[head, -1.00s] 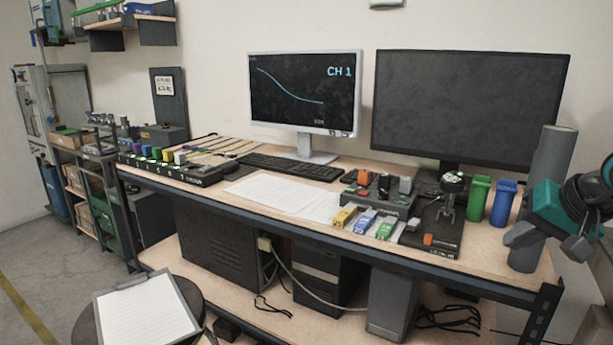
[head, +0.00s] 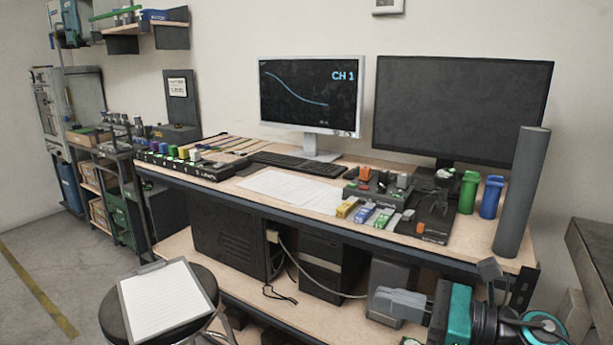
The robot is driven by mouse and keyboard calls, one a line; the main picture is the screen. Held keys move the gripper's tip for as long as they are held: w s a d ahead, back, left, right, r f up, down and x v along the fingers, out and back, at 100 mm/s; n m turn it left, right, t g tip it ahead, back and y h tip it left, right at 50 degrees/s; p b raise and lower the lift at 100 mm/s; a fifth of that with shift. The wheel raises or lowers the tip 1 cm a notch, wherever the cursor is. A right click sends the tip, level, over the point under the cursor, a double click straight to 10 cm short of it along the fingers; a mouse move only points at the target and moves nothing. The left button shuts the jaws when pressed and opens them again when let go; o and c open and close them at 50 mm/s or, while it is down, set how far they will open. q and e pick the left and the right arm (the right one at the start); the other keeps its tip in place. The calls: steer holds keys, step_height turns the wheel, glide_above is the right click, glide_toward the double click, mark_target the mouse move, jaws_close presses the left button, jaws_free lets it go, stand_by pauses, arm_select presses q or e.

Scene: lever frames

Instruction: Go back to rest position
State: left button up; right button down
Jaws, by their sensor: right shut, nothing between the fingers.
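My right gripper (head: 400,305) is at the lower right of the head view, on the end of my dark and teal arm. Its grey fingers point left and are shut with nothing between them. It is in front of the workbench (head: 330,218), below the level of the bench's front edge, and hides part of the lower shelf and a dark box there. My left gripper is not in view.
A round stool (head: 112,318) with a clipboard (head: 165,300) stands at the lower left. Two monitors, a lever device (head: 437,215), small coloured blocks and a grey cylinder (head: 522,190) stand on the bench. Open floor lies at the left.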

steer(key=s+d+f+n+t+h, duration=0.1)
steer(key=s+f+n+h, duration=0.3)
steer(key=f+n, duration=0.4)
steer(key=s+d+f+n+t+h+p, duration=0.1)
steer(key=s+d+f+n+h, duration=0.1)
steer(key=s+f+n+h, duration=0.3)
steer(key=s+d+f+n+h, duration=0.1)
steer(key=s+f+n+h, duration=0.3)
steer(key=s+f+n, duration=0.3)
step_height(320, 180, down, 6)
steer(key=n, duration=0.5)
steer(key=shift+d+t+h+p, duration=0.35)
steer(key=shift+t+h, duration=0.05)
